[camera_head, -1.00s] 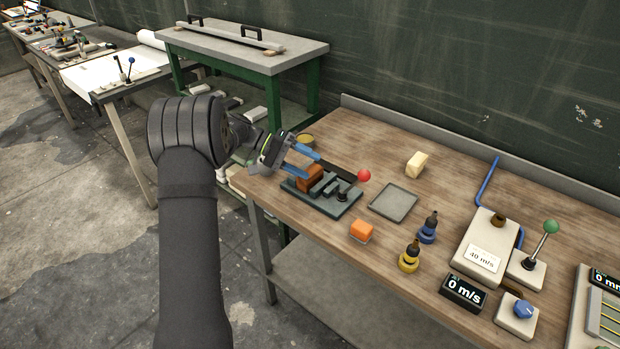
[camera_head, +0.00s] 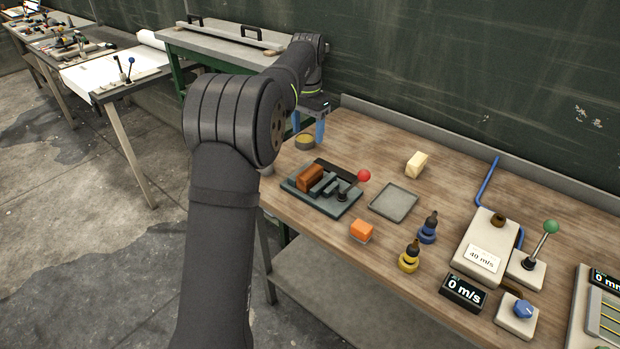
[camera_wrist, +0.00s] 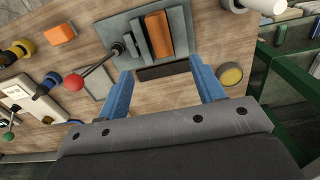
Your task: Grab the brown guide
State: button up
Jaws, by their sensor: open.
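The brown guide (camera_head: 310,177) is a small brown block on the left part of a dark grey-green fixture (camera_head: 330,206) with a red-knobbed lever (camera_head: 363,176). In the wrist view the brown guide (camera_wrist: 158,34) stands beside grey blocks on the fixture plate, beyond my fingertips. My gripper (camera_head: 308,127) is at the far left of the bench, behind the fixture, with its blue fingers pointing down. In the wrist view my gripper (camera_wrist: 160,80) has its two blue fingers spread wide with nothing between them. It is apart from the brown guide.
A dark bar (camera_head: 335,170) lies along the fixture's back. A round yellow-topped tin (camera_head: 305,142) is close by my fingers. An orange block (camera_head: 361,230), a grey tray (camera_head: 393,202) and a cream block (camera_head: 416,164) are on the bench. A green-legged table (camera_head: 240,52) stands behind.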

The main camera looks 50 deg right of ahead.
send_over(310, 171)
jog(key=f, duration=0.8)
jog(key=shift+a+f, duration=0.3)
jog(key=shift+a, duration=0.1)
jog(key=shift+d+f, duration=0.2)
jog(key=shift+f, duration=1.15)
jog(key=shift+d+f, duration=0.15)
jog(key=shift+f, duration=1.15)
jog(key=c, duration=1.1)
